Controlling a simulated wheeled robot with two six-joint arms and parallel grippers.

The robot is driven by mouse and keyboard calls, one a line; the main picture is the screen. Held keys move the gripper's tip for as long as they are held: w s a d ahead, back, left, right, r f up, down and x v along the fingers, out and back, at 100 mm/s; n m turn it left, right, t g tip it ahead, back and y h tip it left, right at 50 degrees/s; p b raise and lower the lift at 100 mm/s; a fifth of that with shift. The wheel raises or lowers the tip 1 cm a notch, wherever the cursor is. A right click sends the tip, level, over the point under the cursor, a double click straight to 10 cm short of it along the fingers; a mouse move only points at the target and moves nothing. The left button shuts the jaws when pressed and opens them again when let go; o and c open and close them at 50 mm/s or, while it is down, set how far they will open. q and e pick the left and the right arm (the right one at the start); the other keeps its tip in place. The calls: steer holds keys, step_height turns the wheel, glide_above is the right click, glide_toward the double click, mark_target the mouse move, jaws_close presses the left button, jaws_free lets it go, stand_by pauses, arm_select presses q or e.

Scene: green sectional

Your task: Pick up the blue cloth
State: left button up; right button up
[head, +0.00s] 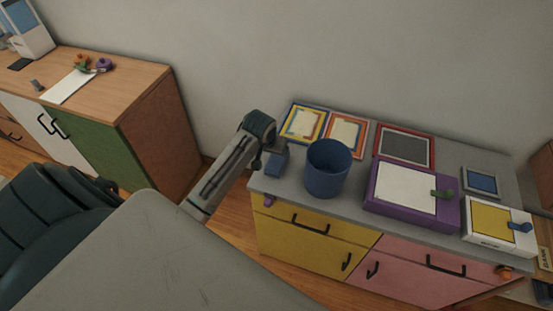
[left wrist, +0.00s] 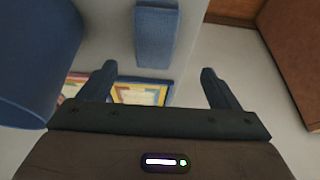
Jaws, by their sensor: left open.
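The blue cloth (left wrist: 155,38) looks like a small folded block on the grey top of the cabinet, near its left end. It also shows in the head view (head: 274,164), partly hidden by my gripper. My left gripper (left wrist: 158,72) is open and empty, with its fingers apart and pointing toward the cloth. The cloth lies beyond the fingertips, roughly in line with the gap between them. In the head view the left gripper (head: 266,147) is just above the cloth. My right gripper is not in view.
A blue bin (head: 327,168) stands close to the right of the cloth. Two framed pictures (head: 303,123) lie behind it. A purple box (head: 412,194), a dark-panelled frame (head: 404,149) and a white box (head: 498,226) are further right. A wooden cabinet (head: 157,122) stands at the left.

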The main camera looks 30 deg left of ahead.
mark_target(277, 159)
arm_select(q)
steer(key=x, duration=0.2)
steer(key=shift+w+d+f, duration=0.1)
steer(key=shift+w+f, duration=0.1)
steer(key=x, duration=0.1)
steer(key=p+x, duration=0.2)
steer(key=x, duration=0.1)
steer(key=shift+w+d+r, duration=0.1)
steer(key=shift+w+d, duration=0.05)
steer(key=shift+d, duration=0.15)
steer(key=shift+w+a+f, duration=0.1)
steer(key=shift+w+f, duration=0.15)
steer(key=shift+f, duration=0.4)
steer(key=shift+f, duration=0.2)
steer(key=c, duration=1)
